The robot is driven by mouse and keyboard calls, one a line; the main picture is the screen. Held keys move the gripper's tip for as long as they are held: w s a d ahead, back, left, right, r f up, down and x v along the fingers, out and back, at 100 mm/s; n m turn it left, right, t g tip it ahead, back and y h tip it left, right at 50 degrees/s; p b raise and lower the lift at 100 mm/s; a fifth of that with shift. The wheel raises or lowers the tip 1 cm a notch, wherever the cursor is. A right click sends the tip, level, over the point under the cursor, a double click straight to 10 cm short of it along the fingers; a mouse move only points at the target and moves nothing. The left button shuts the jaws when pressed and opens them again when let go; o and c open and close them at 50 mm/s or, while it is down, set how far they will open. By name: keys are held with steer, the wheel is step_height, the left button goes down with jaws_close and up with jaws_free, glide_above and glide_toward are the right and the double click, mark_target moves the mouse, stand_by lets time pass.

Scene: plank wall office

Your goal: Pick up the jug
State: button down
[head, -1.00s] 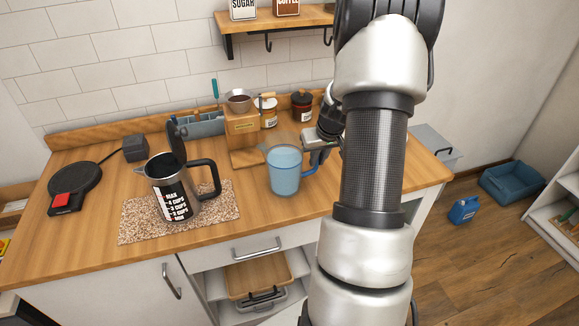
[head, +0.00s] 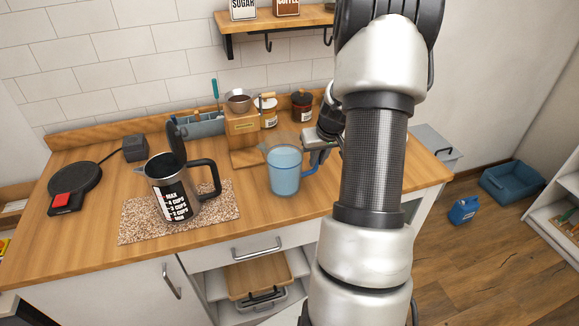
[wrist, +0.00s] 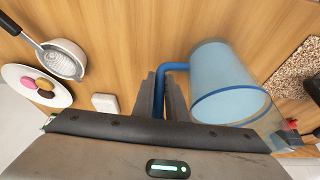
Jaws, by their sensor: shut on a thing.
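The jug (head: 284,172) is translucent light blue with a darker blue handle. It is upright over the wooden counter in the head view, right of the kettle; I cannot tell whether its base touches the counter. It also shows in the wrist view (wrist: 222,85), at the right of the fingers. My gripper (wrist: 160,98) is shut on the jug's handle, with one finger on each side of it. In the head view my gripper (head: 318,152) is at the jug's right, partly hidden by my arm.
A black and steel kettle (head: 172,190) stands on a speckled mat (head: 140,228) to the left. A wooden coffee stand (head: 243,128) is behind the jug. The wrist view shows a strainer (wrist: 62,62) and a plate (wrist: 22,78). The counter's front strip is clear.

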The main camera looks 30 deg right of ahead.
steer(key=shift+w+r, duration=0.1)
steer(key=shift+d+r, duration=0.1)
steer(key=shift+r, duration=0.1)
